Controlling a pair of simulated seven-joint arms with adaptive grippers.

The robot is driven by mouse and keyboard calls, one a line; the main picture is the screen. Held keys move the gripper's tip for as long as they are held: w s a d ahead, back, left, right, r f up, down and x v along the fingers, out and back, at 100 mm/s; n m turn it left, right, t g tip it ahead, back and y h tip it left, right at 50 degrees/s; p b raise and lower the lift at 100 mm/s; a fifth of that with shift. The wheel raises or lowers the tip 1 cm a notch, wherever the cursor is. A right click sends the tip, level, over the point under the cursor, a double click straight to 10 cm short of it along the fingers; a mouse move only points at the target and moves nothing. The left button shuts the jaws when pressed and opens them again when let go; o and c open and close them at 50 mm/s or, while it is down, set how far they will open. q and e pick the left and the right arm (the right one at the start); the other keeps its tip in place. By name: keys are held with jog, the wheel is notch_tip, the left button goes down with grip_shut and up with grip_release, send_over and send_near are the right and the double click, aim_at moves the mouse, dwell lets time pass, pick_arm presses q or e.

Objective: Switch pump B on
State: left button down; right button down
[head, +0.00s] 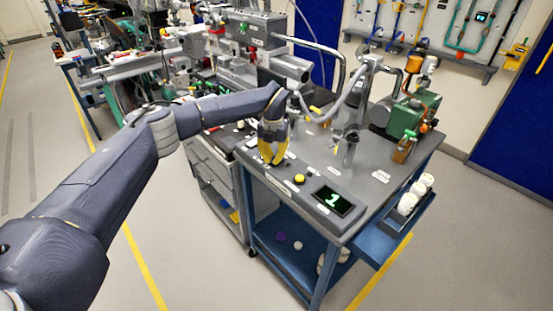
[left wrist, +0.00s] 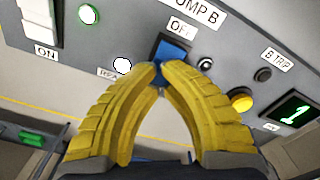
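The pump B switch (left wrist: 172,52) is a blue rocker under the label PUMP B (left wrist: 196,10), with an OFF label (left wrist: 181,28) just above it in the left wrist view. My left gripper (left wrist: 163,68) has its yellow fingertips together, right at the lower part of the blue switch and partly covering it. I cannot tell whether the tips touch it. In the head view my left gripper (head: 271,160) points down at the sloping panel on the cart, and the switch is hidden there. My right gripper is in neither view.
In the left wrist view a white switch (left wrist: 40,20) marked ON and a lit green lamp (left wrist: 88,14) are at left. A yellow button (left wrist: 242,98) and a display (left wrist: 295,109) reading 1 are at right. A green pump (head: 412,115) stands on the cart's right side.

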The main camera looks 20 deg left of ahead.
pick_arm(q)
jog(key=shift+f, duration=0.25)
jog(key=shift+r, duration=3.5)
